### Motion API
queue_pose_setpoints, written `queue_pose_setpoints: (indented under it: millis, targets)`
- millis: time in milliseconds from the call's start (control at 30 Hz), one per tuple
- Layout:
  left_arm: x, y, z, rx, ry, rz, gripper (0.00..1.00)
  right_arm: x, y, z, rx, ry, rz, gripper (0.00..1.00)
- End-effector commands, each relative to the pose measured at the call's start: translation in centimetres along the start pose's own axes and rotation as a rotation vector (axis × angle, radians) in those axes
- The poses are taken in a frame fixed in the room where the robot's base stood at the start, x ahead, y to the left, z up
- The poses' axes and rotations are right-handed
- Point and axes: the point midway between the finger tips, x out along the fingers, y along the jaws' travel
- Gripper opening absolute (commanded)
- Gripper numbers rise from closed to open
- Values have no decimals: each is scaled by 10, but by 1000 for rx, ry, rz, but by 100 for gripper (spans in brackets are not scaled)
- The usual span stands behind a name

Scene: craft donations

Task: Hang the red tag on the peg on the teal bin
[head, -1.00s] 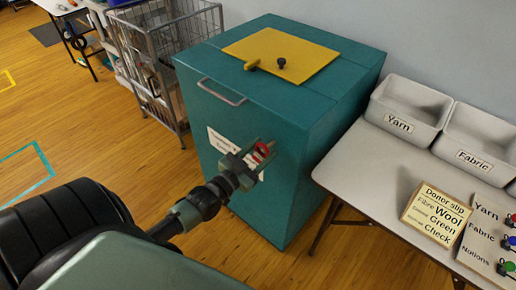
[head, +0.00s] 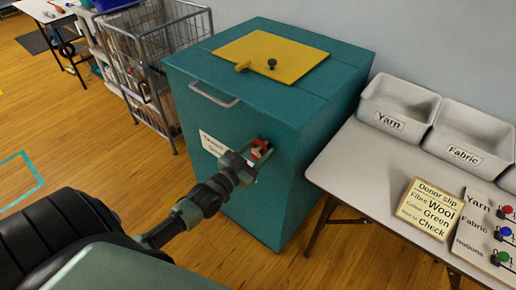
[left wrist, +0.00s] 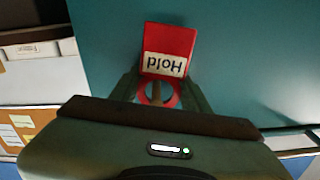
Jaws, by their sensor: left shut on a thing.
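The teal bin (head: 285,185) stands in the middle of the head view, with a white label (head: 213,144) on its front and a yellow lid panel (head: 290,50) on top. My left gripper (head: 255,155) is in front of the bin's front face, right of the label, shut on the red tag (head: 261,149). In the left wrist view the red tag (left wrist: 172,42) reads "Hold" upside down, and its ring (left wrist: 170,98) lies between the fingers. The tag is close to the teal face; I cannot tell whether it touches. My right gripper is not in view.
A wire cart (head: 160,70) stands left of the teal bin. Wooden floor is clear at left.

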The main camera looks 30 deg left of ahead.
Motion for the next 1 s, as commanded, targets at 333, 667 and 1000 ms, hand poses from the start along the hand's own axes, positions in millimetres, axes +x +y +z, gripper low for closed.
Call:
queue_pose_setpoints:
  millis: [333,667,1000]
  targets:
    - [3,-1,0,4,-3,-2,49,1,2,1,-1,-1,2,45]
    - [3,1,1,3,-3,2,72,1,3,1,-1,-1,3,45]
    - [0,3,1,0,-4,4,72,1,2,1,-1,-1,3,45]
